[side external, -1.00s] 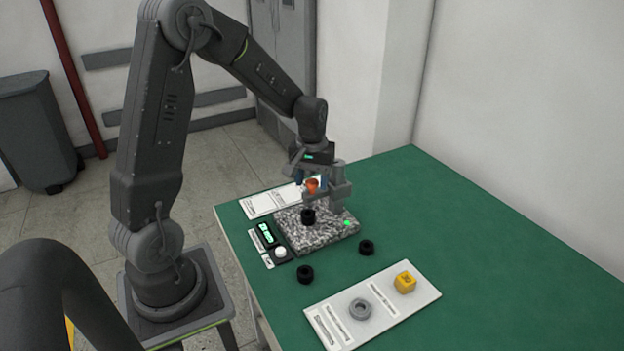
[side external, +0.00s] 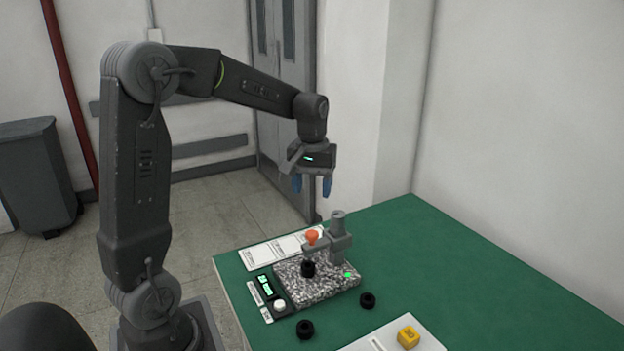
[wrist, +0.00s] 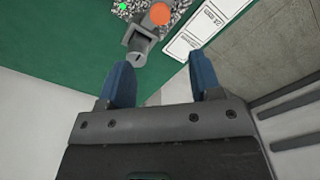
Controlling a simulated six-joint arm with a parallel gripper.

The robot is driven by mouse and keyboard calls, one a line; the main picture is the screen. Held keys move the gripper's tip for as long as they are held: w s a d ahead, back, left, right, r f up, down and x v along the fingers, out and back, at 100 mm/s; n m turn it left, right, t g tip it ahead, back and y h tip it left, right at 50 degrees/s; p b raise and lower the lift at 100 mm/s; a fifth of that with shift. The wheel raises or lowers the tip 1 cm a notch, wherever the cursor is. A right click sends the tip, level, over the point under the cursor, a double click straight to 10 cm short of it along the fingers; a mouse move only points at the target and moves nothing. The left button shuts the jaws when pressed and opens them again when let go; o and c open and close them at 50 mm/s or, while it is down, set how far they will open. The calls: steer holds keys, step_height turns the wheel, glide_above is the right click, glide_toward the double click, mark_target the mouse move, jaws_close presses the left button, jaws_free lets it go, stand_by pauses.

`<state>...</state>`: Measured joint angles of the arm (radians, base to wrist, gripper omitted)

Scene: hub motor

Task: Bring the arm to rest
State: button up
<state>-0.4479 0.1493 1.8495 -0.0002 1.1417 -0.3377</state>
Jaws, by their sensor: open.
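My gripper (side external: 312,187) hangs above the far part of the green table, its two blue fingers pointing down. It is open with nothing between the fingers. In the wrist view, the fingers of my gripper (wrist: 160,85) are spread apart, with the table edge and floor beyond them. Below it stands a grey post stand (side external: 338,232) with an arm and an orange-red knob (side external: 312,236), on a speckled stone base (side external: 318,284). A clear gap separates my fingers from the post top. A black ring-like part (side external: 308,269) sits on the stone base.
The right side is clear.

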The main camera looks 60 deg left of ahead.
steer(key=shift+r, duration=0.9)
steer(key=s+d+r+m+t, duration=0.2)
steer(key=s+d+m+t, duration=0.3)
steer(key=s+d+m, duration=0.4)
steer(key=s+d, duration=0.7)
steer(key=d, duration=0.1)
steer(key=shift+t, duration=0.3)
steer(key=shift+w, duration=0.1)
